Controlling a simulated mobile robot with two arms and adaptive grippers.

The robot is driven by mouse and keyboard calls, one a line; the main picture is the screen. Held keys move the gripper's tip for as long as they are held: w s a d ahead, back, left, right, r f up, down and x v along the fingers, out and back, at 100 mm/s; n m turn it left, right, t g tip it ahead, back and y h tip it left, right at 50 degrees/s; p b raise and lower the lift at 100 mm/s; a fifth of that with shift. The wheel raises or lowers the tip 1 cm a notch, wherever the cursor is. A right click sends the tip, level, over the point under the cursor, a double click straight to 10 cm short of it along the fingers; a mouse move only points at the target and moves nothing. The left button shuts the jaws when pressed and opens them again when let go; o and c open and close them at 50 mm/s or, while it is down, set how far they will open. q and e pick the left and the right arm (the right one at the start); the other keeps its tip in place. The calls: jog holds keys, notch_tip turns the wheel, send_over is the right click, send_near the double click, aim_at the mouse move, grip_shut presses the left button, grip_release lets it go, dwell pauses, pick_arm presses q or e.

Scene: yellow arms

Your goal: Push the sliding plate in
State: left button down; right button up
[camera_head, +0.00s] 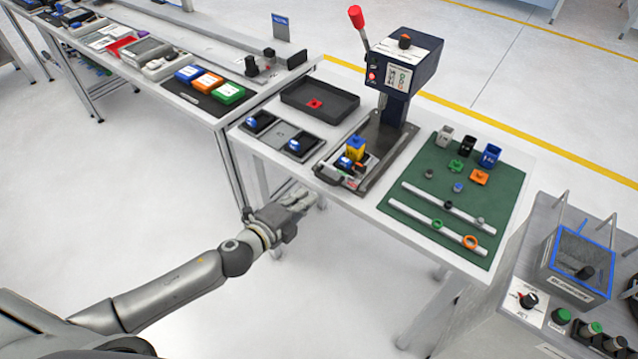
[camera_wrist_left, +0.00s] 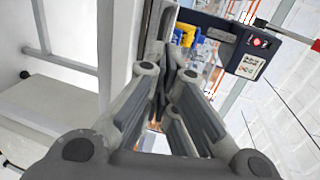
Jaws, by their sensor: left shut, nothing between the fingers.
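The sliding plate (camera_head: 347,180) sits at the front of the press (camera_head: 404,70), near the table's front edge, with a dark handle on its near side. A yellow and blue part (camera_head: 356,147) stands upright on it, and it also shows in the left wrist view (camera_wrist_left: 186,36). My left gripper (camera_head: 308,198) is shut and empty, just off the table's front edge, to the left of and nearer than the plate. In the left wrist view its fingers (camera_wrist_left: 174,72) point toward the plate area and hide part of it. My right gripper is not in view.
A black tray (camera_head: 320,101) with a red piece lies behind the plate. A green mat (camera_head: 462,180) with rods, rings and small blocks lies to the right. The floor before the table is clear.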

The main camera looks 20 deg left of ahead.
pick_arm(q)
jog(key=shift+p+x, duration=0.45)
jog(key=shift+x, duration=2.75)
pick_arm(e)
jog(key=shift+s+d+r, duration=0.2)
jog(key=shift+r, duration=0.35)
